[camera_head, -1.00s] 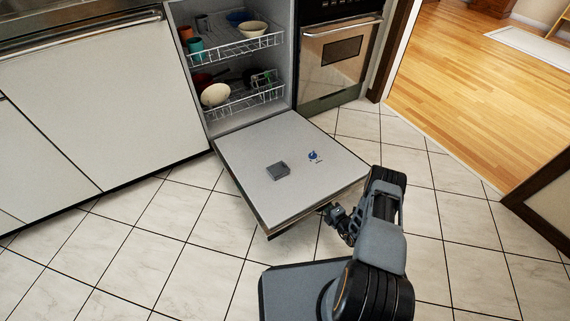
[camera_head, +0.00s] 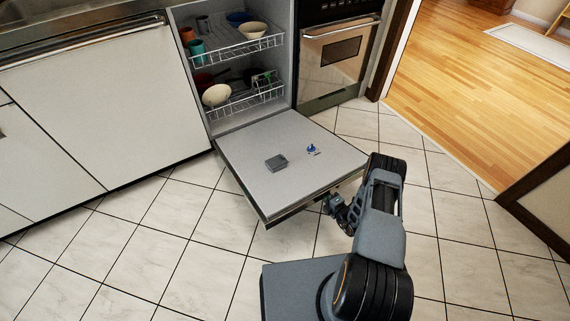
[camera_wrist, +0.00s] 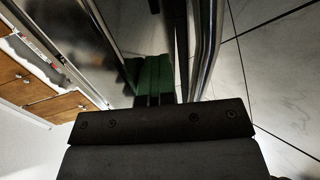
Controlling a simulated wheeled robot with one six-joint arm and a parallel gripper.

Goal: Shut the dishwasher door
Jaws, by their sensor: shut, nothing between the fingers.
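The dishwasher door (camera_head: 245,165) is folded down, its inner face up, sloping slightly above the floor. It is hinged at the base of the open dishwasher (camera_head: 250,115). My gripper (camera_head: 331,203) is low at the door's front edge, right of its middle, with its tips partly hidden by that edge. It is shut and seems to hold nothing. I cannot tell exactly where it touches the door. In the wrist view a dark block of my gripper (camera_wrist: 160,125) fills the lower middle, close to shiny dark surfaces and metal bars.
Two racks with dishes (camera_head: 237,48) sit inside the dishwasher. An oven (camera_head: 338,55) stands to its right and white cabinets (camera_head: 95,110) to its left. Tiled floor (camera_head: 170,250) is free in front. A dark-trimmed wall end (camera_head: 540,205) is at the right.

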